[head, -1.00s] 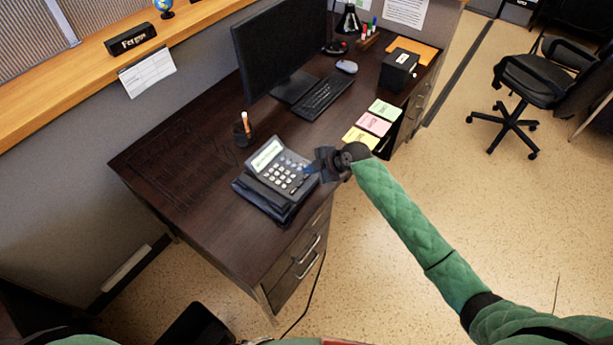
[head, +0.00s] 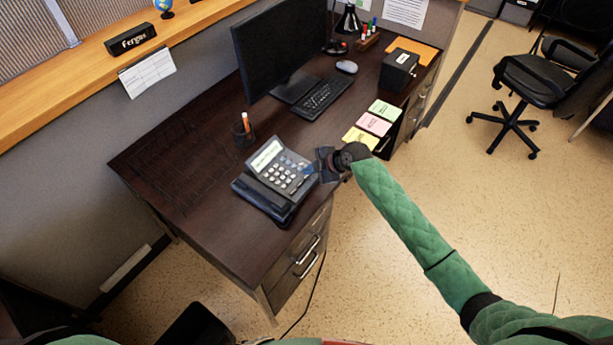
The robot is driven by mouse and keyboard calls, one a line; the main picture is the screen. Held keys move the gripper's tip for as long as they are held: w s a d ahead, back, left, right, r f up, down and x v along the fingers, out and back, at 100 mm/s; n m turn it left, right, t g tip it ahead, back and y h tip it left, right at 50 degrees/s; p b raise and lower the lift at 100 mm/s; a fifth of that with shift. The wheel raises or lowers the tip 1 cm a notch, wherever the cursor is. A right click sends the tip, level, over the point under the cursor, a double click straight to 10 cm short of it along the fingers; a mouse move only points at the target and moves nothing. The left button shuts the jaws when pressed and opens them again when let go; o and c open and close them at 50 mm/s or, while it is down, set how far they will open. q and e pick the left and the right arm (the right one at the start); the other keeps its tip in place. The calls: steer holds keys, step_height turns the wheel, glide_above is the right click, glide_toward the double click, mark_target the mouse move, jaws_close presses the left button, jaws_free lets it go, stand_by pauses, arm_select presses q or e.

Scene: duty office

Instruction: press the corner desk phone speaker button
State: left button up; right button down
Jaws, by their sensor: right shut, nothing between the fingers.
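The desk phone (head: 272,182) is dark grey with a lit screen (head: 267,155) and a pale keypad. It sits on the near corner of the dark wooden desk (head: 175,160), its handset along its lower left side. My right gripper (head: 314,172) is shut and empty at the right edge of the phone, by the keypad's right side. Whether its tips touch the phone I cannot tell. The speaker button is too small to make out. My left gripper is not in view.
A pen cup (head: 243,131) stands behind the phone. A monitor (head: 285,48), keyboard (head: 326,97), mouse (head: 347,66), coloured notes (head: 373,123) and a black box (head: 399,68) are farther along the desk. The desk left of the phone is clear. An office chair (head: 528,82) stands at right.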

stand_by(0.6)
steer(key=shift+f+b, duration=0.45)
steer(key=shift+f+b, duration=0.35)
stand_by(0.7)
stand_by(0.3)
steer(key=shift+r+p, duration=0.4)
steer(key=shift+r, duration=0.4)
